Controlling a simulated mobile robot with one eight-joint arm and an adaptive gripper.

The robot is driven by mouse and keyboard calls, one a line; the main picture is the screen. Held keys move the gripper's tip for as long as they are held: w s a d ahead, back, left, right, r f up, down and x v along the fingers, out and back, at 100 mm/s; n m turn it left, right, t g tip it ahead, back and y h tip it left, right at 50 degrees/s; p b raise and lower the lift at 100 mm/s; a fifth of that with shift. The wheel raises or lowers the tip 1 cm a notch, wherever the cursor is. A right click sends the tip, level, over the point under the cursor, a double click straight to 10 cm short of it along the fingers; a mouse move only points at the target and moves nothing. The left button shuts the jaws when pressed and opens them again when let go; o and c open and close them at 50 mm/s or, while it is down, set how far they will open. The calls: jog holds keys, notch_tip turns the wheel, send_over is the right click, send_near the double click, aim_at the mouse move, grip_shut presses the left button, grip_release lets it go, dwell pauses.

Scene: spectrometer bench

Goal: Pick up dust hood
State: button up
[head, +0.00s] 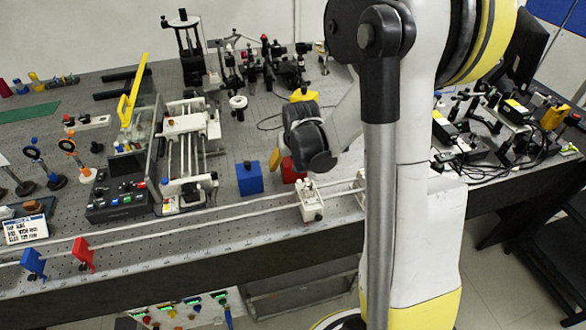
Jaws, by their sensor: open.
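I cannot tell for sure which thing is the dust hood. A blue box-shaped cover (249,178) stands on the perforated bench near the middle. A red box-shaped thing (290,171) stands just right of it, partly hidden by the end of my arm. My gripper (318,160), at the dark end of my arm, is over the bench, right of the blue box and in front of or above the red one. It is open with nothing seen in it. Its fingers are hard to make out, and I cannot tell whether it touches the red thing.
A white rail instrument (185,122) and a dark control box (118,190) stand left of the blue box. A white carriage (311,204) sits on the front rail, with red (83,253) and blue (33,262) plates at left. Optics crowd the back; cables and devices fill the right.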

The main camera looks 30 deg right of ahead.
jog(key=shift+w+f, duration=0.15)
jog(key=shift+f, duration=0.25)
jog(key=shift+r, duration=0.1)
jog(key=c, duration=1.1)
jog(key=shift+r, duration=0.1)
jog(key=shift+c, duration=0.2)
